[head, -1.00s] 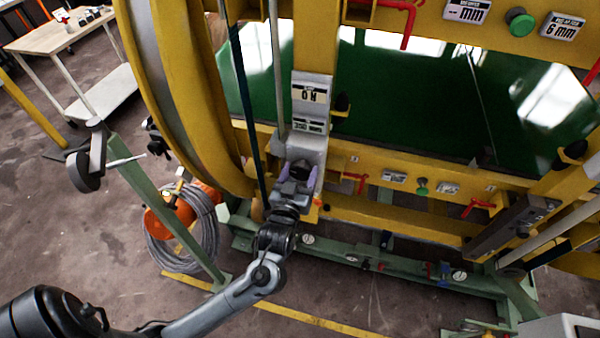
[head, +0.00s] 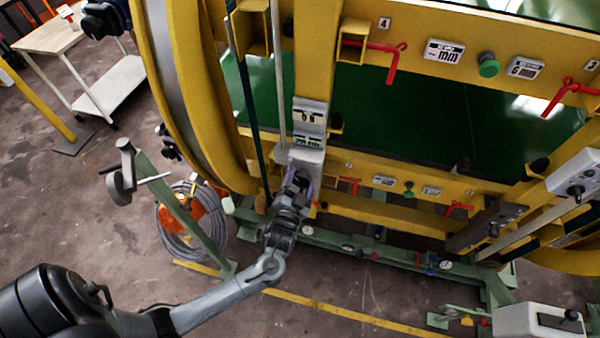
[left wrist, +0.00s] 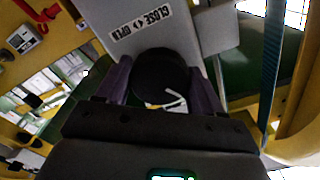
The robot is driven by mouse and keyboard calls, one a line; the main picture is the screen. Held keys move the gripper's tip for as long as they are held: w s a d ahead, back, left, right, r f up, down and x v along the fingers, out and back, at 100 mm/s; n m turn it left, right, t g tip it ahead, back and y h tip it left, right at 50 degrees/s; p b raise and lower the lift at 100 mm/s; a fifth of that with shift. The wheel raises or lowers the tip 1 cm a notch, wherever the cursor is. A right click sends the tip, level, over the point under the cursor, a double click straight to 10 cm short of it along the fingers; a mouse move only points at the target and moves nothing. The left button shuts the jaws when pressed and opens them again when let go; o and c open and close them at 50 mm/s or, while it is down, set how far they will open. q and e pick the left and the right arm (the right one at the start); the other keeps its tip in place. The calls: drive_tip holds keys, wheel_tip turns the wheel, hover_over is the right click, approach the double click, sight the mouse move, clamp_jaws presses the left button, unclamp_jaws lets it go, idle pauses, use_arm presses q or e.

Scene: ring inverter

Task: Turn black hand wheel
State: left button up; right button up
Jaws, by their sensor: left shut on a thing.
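The black hand wheel (left wrist: 160,78) shows in the left wrist view as a round dark knob below a grey plate (left wrist: 140,25) lettered "CLOSE" and "OPEN". My left gripper (left wrist: 155,90) has one purple-grey finger on each side of the wheel and is shut on it. In the head view my left gripper (head: 298,185) is at the lower end of the grey housing (head: 303,158) on the yellow frame, and it mostly hides the wheel there. My right gripper is not in view.
The yellow ring frame (head: 215,120) with green panels stands around the housing. A dark vertical bar (head: 246,110) runs close left of my gripper. Red handles (head: 390,60) stick out at upper right. A coiled grey hose (head: 185,245) hangs at lower left.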

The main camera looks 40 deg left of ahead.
use_arm(q)
drive_tip(key=shift+m+p, duration=1.55)
drive_tip(key=shift+m, duration=0.15)
drive_tip(key=o, duration=1)
drive_tip(key=v, duration=1)
drive_tip(key=shift+s+d, duration=0.15)
drive_tip(key=shift+s, duration=0.25)
